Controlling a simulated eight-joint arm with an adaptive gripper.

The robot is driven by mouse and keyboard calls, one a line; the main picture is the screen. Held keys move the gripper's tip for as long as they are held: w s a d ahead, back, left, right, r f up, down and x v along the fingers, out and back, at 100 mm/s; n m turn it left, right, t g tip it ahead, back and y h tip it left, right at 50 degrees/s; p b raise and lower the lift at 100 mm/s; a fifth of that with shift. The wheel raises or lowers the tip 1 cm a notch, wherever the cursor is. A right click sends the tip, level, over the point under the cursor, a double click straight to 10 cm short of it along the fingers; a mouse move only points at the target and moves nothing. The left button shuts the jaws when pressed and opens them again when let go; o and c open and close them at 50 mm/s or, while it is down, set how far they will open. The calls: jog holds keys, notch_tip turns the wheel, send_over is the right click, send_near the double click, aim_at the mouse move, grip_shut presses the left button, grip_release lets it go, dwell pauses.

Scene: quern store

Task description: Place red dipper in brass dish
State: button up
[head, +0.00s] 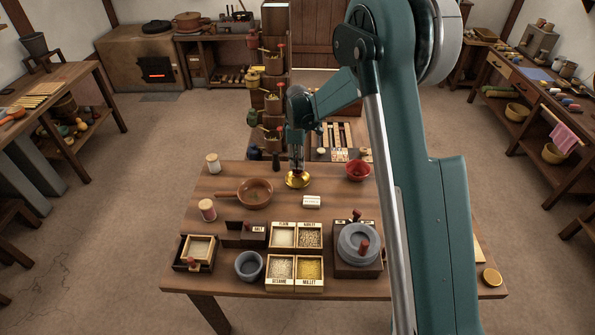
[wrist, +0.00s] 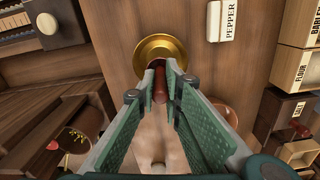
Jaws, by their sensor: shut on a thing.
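The brass dish (head: 297,182) sits on the wooden table near its back edge, and it also shows in the wrist view (wrist: 150,50). My gripper (head: 297,163) points down right above the dish. In the wrist view my gripper (wrist: 164,74) is shut on a dark red rod, the red dipper (wrist: 160,88), between its fingertips. The dipper's end lies over or in the dish. I cannot tell whether it touches the dish, as the fingers hide its lower part.
A red bowl (head: 357,172) stands right of the dish and a brown pan (head: 255,194) left of it. The white pepper block (head: 312,202) lies just in front. Grain boxes (head: 282,236), a grey mortar (head: 249,265) and a stone quern (head: 358,243) fill the table's front.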

aim_at(297, 173)
jog(key=shift+f, duration=0.3)
jog(key=shift+f, duration=1.85)
jog(key=shift+f+b, duration=0.2)
jog(key=shift+b, duration=0.2)
jog(key=o, duration=0.8)
jog(key=shift+c, duration=0.2)
jog(key=shift+r, duration=0.15)
notch_tip(297, 173, up, 12)
jog(key=shift+r+p, duration=0.1)
jog(key=shift+p, duration=0.7)
jog(key=shift+d, duration=0.1)
